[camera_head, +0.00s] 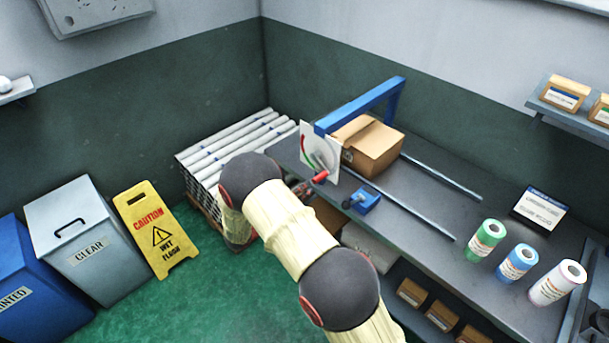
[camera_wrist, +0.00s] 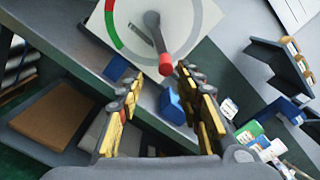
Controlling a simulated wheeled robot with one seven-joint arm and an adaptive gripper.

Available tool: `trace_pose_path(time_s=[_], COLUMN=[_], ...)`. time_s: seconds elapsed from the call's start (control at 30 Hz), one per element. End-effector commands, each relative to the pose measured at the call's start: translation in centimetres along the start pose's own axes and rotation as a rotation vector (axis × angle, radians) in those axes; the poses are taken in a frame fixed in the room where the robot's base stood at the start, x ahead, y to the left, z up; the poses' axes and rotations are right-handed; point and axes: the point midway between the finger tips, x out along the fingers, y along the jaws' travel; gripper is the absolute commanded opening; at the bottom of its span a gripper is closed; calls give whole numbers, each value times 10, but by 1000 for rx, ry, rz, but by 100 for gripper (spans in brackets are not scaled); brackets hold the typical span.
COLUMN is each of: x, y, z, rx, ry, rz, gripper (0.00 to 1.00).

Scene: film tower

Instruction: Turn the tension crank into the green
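The tension crank is a grey arm (camera_wrist: 153,27) on a round hub, ending in a red knob (camera_wrist: 166,62). It is mounted on a white dial plate (camera_wrist: 205,38) with a red and a green arc at its left side in the wrist view. A thin dark pointer lies beside the arm; its exact reading is unclear. In the head view the plate (camera_head: 333,151) stands at the bench's left end, with the red knob (camera_head: 320,177) in front. My gripper (camera_wrist: 160,80) is open and empty. The knob appears between and just beyond its yellow-padded fingertips, with no clear contact.
A blue frame (camera_head: 365,104) rises over a cardboard box (camera_head: 370,148) behind the plate. A blue block with a dark knob (camera_head: 367,201) sits on the bench near my gripper. Rolls (camera_head: 487,240) stand farther right. A yellow caution sign (camera_head: 158,230) stands on the floor left.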

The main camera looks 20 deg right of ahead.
Motion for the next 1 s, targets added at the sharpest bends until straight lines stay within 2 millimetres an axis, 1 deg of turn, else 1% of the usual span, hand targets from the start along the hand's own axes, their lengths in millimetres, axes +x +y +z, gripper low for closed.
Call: trace_pose_path(time_s=[0.17,0.27,0.5,0.6,0.7,0.83,1.0], x=[2,10,47,61,70,77,78], y=[-4,-4,-5,-5,-5,-5,-5], z=[2,1,0,1,1,1,1], rx=[-77,-84,-82,-81,-81,-81,-81], ry=[-7,-5,-3,-3,-3,-5,-5], rz=[-14,-15,-16,-15,-14,-14,-13], gripper=[36,36,36,36,36,36,36])
